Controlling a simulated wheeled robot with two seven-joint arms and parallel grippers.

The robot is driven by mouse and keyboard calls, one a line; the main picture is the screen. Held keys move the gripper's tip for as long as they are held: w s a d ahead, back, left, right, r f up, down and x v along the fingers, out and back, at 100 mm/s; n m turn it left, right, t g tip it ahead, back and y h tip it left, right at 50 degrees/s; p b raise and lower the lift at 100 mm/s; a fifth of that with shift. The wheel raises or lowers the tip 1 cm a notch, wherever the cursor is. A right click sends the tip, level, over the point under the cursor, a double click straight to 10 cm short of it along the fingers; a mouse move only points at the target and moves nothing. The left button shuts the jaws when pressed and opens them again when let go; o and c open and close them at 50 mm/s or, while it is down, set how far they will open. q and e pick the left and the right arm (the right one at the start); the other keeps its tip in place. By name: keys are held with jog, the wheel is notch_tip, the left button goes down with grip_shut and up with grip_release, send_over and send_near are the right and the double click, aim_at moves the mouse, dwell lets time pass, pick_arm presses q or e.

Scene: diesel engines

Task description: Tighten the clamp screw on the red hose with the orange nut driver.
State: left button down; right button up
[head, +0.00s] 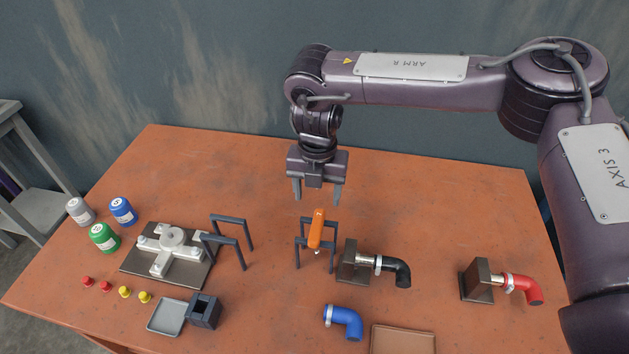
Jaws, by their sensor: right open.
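The orange nut driver (317,228) rests on a dark wire stand (300,254) near the middle of the table, its handle toward the back. My right gripper (318,197) is open and empty, pointing down just above and behind the handle, apart from it as far as I can tell. The red hose (526,288) sits at the right of the table on a pipe stub from a dark block (478,281). A pale clamp (508,283) circles the hose's end; its screw is too small to make out. My left gripper is not in view.
A black hose (399,271) on a similar block stands between the driver and the red hose. A loose blue hose (345,321) and a brown tray (402,340) lie in front. An empty dark stand (228,240), a metal fixture (170,254) and several bottles are left. The back right is clear.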

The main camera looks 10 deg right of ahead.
jog(key=shift+s+f+b, duration=0.25)
jog(key=shift+f+b, duration=0.2)
jog(key=shift+f, duration=0.15)
jog(key=b, duration=0.3)
send_over(317, 224)
notch_tip(317, 224, down, 4)
jog(key=shift+f, duration=0.2)
jog(key=shift+f+b, duration=1.65)
jog(key=shift+f, duration=0.9)
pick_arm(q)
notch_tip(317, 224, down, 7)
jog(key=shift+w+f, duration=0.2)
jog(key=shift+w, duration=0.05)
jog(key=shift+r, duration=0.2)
pick_arm(e)
jog(key=shift+r, duration=0.1)
grip_shut()
